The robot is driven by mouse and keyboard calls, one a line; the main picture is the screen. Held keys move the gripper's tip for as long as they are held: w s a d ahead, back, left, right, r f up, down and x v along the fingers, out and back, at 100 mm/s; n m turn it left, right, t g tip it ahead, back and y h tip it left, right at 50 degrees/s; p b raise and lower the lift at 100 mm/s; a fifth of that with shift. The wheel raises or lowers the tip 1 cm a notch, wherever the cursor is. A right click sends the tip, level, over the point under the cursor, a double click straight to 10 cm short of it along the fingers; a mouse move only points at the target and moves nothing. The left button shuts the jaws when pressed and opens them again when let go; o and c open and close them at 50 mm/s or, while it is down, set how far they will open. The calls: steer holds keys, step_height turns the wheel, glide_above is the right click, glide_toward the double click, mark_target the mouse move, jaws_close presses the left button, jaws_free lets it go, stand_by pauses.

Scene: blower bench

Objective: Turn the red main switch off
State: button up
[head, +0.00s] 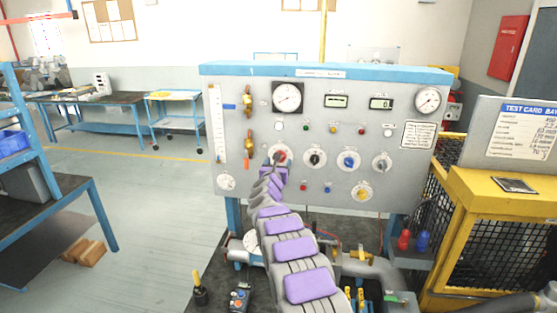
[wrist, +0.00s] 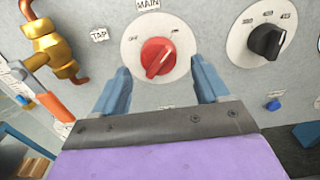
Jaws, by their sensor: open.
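The red main switch (wrist: 158,57) is a red knob on a round white dial under a "MAIN" label in the wrist view. Its pointer ridge is tilted, with the upper end leaning right. In the head view the red switch (head: 281,156) sits at the left of a row of knobs on the grey panel (head: 330,107), partly hidden by my arm. My gripper (wrist: 158,82) is open, with one blue finger on each side below the knob. The knob shows between and beyond the fingertips. I cannot tell whether either finger touches the panel.
A black knob (wrist: 266,42) is right of the main switch. A brass valve with an orange handle (wrist: 52,50) is at its left. A yellow cage (head: 490,215) stands at right.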

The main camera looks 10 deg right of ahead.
steer(key=p+x, duration=0.2)
steer(key=shift+w+a, duration=0.15)
steer(key=shift+w, duration=0.2)
stand_by(0.4)
steer(key=c, duration=1)
steer(key=shift+c, duration=0.2)
